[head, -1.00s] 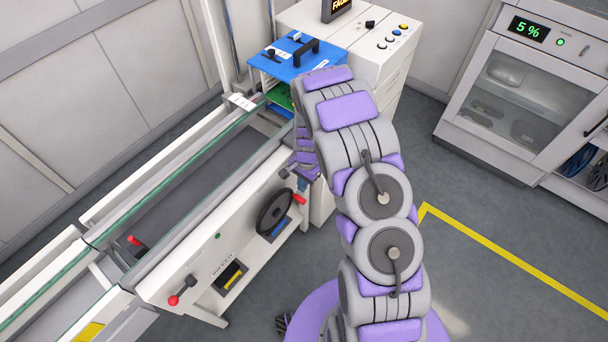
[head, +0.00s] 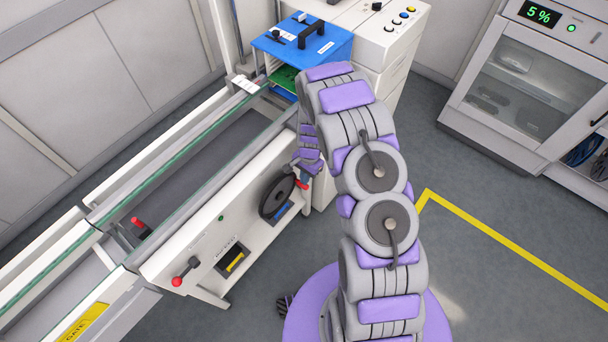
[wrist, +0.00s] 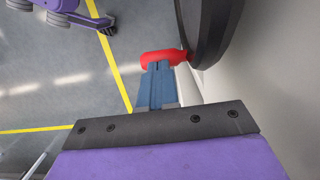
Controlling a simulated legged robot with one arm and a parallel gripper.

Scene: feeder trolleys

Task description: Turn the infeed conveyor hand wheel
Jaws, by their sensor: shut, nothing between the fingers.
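The black hand wheel (head: 277,196) is on the white side panel of the conveyor, and its red handle (head: 301,184) sticks out at its right. In the wrist view the dark wheel rim (wrist: 212,28) is at the upper right, with the red handle (wrist: 165,59) beside it. My gripper (wrist: 158,70) shows there as blue fingers that are shut, with their tips at the red handle. The handle lies across in front of the tips; I cannot tell if they touch it. In the head view my arm hides most of the gripper.
A red-knobbed lever (head: 177,281) and a yellow-marked black box (head: 233,262) are on the same panel, left of the wheel. A blue-topped unit (head: 300,44) stands at the conveyor's far end. Grey floor (head: 480,290) is open at the right.

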